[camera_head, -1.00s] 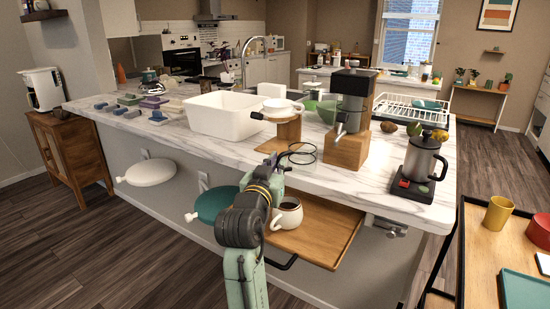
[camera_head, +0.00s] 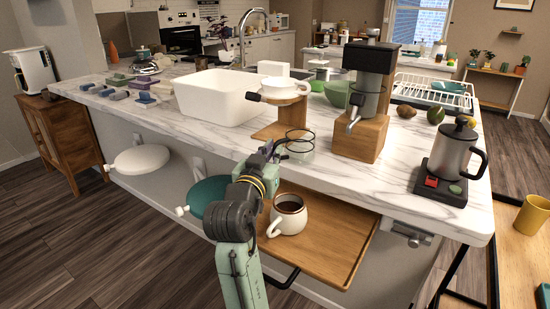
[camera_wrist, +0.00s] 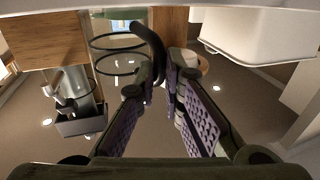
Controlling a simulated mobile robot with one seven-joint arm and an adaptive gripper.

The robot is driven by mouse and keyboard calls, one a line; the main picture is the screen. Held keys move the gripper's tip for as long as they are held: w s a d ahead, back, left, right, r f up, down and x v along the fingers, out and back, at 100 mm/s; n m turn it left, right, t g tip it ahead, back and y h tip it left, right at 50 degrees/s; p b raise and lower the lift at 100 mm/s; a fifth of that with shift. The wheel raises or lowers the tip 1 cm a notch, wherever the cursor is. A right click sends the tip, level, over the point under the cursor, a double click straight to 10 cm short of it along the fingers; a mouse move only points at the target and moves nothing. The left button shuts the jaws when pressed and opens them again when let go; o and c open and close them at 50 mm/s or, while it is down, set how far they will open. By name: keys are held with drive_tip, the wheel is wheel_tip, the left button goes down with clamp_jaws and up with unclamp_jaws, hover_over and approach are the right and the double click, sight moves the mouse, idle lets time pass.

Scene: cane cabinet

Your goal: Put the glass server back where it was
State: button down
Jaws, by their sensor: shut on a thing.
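The glass server (camera_head: 300,144) is a clear vessel with dark rings and a black handle. It is at the counter's front edge, just right of and in front of the wooden dripper stand (camera_head: 292,116). In the wrist view the server (camera_wrist: 117,42) shows two dark rings and its curved handle between my fingers. My gripper (camera_head: 270,149) is shut on that handle; its purple pads also show in the wrist view (camera_wrist: 162,86). I cannot tell whether the server's base touches the counter. A white dripper (camera_head: 283,87) sits on top of the stand.
A grinder (camera_head: 366,105) stands right of the server, and a white bin (camera_head: 216,100) behind left. Below my gripper, a white mug (camera_head: 287,216) sits on a pull-out wooden tray (camera_head: 335,235). A steel press (camera_head: 453,150) stands on a scale at right. Marble counter (camera_head: 400,180) is bare between.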

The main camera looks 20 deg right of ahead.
drive_tip(key=shift+s+f, duration=0.15)
drive_tip(key=shift+f, duration=0.1)
drive_tip(key=c, duration=1.7)
unclamp_jaws()
drive_tip(key=shift+r, duration=0.1)
drive_tip(key=b+v, duration=1)
drive_tip(key=v, duration=0.2)
